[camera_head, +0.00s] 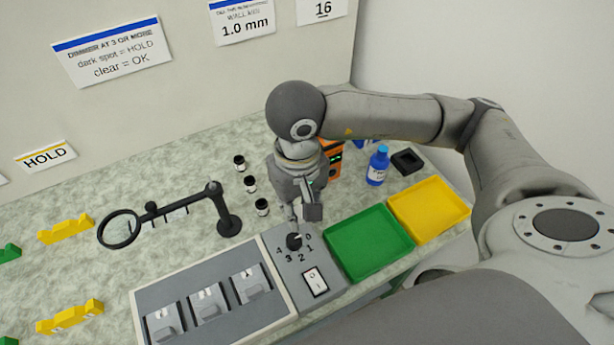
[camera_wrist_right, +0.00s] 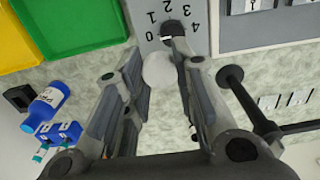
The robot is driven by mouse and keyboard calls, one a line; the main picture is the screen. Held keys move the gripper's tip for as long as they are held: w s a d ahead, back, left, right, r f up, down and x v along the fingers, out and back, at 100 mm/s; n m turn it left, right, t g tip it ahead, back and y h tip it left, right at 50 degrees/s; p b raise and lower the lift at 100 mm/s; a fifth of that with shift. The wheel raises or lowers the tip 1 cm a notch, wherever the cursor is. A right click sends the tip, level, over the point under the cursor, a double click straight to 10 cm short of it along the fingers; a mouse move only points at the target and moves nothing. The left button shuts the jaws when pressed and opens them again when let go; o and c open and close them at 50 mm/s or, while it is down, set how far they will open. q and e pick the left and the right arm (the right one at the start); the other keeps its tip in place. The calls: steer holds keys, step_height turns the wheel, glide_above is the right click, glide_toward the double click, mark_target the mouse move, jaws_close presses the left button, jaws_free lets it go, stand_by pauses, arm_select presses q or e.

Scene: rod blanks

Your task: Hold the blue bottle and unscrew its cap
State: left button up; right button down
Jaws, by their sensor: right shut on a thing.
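The blue bottle (camera_head: 376,172) stands upright at the back right of the bench, with a blue cap (camera_head: 383,150) on it. It also shows at the left of the right wrist view (camera_wrist_right: 43,108). My right gripper (camera_head: 293,224) points down over the numbered dial, well to the left of the bottle. In the right wrist view its fingers are around a pale round thing (camera_wrist_right: 158,70), which I cannot identify. The black dial knob (camera_wrist_right: 172,28) is just beyond the fingertips. Nothing holds the bottle. My left gripper is out of view.
A green tray (camera_head: 370,244) and a yellow tray (camera_head: 430,208) lie in front of the bottle. An orange device (camera_head: 334,158) and a black square holder (camera_head: 407,161) flank it. A magnifier stand (camera_head: 229,224) and small dark jars (camera_head: 250,184) are left of my right gripper.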

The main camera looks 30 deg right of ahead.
steer(key=w+d+f+p, duration=0.1)
steer(key=w+f, duration=0.1)
steer(key=w, duration=0.2)
steer(key=w+d+f+p, duration=0.1)
steer(key=w+f, duration=0.2)
steer(key=w+d+f+p, duration=0.1)
steer(key=w+d+f, duration=0.1)
steer(key=w+f, duration=0.1)
steer(key=shift+w+f+p, duration=0.25)
steer(key=shift+w+p, duration=0.15)
steer(key=shift+w, duration=0.45)
steer(key=shift+w+d+f, duration=0.2)
steer(key=shift+w+f, duration=0.35)
steer(key=shift+f, duration=0.2)
step_height(320, 180, down, 3)
steer(key=shift+r+p, duration=0.1)
steer(key=shift+p, duration=0.9)
